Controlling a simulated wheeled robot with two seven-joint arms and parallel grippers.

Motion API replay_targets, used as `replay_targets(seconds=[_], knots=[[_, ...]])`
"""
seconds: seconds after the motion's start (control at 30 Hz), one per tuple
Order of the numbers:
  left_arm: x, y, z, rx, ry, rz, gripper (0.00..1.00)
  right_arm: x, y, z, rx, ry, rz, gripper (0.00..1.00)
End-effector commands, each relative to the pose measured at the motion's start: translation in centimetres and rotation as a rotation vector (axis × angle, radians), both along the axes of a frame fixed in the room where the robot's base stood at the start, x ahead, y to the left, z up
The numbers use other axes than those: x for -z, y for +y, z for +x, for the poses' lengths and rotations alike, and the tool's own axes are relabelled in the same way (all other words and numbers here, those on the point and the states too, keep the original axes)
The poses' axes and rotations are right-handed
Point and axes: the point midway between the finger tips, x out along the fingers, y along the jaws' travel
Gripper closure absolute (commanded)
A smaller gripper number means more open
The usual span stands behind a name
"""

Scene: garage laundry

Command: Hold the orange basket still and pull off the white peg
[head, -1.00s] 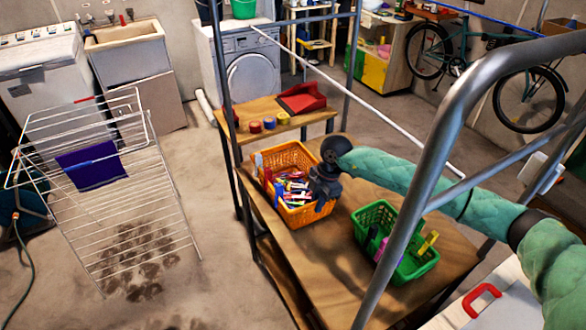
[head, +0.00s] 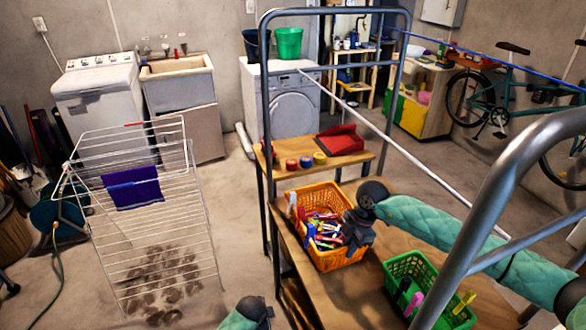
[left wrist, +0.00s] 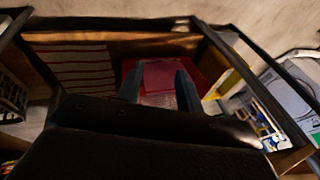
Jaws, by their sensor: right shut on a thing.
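The orange basket (head: 338,262) stands on the wooden shelf in the head view, full of coloured pegs. A small whitish peg (head: 292,200) shows at its left rim; its exact hold on the rim is too small to tell. My right gripper (head: 352,238) is shut at the basket's right side, apparently on its rim; the fingertips are partly hidden. My left gripper shows at the bottom edge of the head view (head: 256,312), low and apart from the basket. In the left wrist view its two fingers (left wrist: 160,82) stand apart with nothing between them.
A green basket (head: 395,268) with pegs stands right of the orange one. Coloured round tins (head: 305,162) and a red dustpan-like thing (head: 340,140) sit on the shelf behind. Metal rack posts (head: 270,130) frame the shelf. A drying rack (head: 190,230) stands left; floor lies between.

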Motion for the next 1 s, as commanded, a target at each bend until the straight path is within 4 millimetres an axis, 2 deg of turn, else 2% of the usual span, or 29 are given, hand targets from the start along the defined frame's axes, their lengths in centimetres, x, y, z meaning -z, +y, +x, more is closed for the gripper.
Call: replay_targets(seconds=[0.03, 0.1, 0.4, 0.7, 1.0], knots=[[-1.2, -0.1, 1.6, 0.048, -0.022, 0.021, 0.64, 0.0, 0.0, 0.0, 0.001, 0.001, 0.000, 1.00], [-2.7, -0.2, 3.4, 0.115, -0.048, 0.052, 0.64, 0.0, 0.0, 0.0, 0.001, 0.001, 0.000, 1.00], [-9.2, -0.6, 10.5, 0.398, -0.147, 0.204, 0.64, 0.0, 0.0, 0.0, 0.001, 0.001, 0.000, 1.00], [-16.1, -0.1, 16.7, 0.662, -0.229, 0.382, 0.64, 0.0, 0.0, 0.0, 0.001, 0.001, 0.000, 1.00], [-23.2, 0.9, 22.0, 0.905, -0.285, 0.578, 0.64, 0.0, 0.0, 0.0, 0.001, 0.001, 0.000, 1.00]])
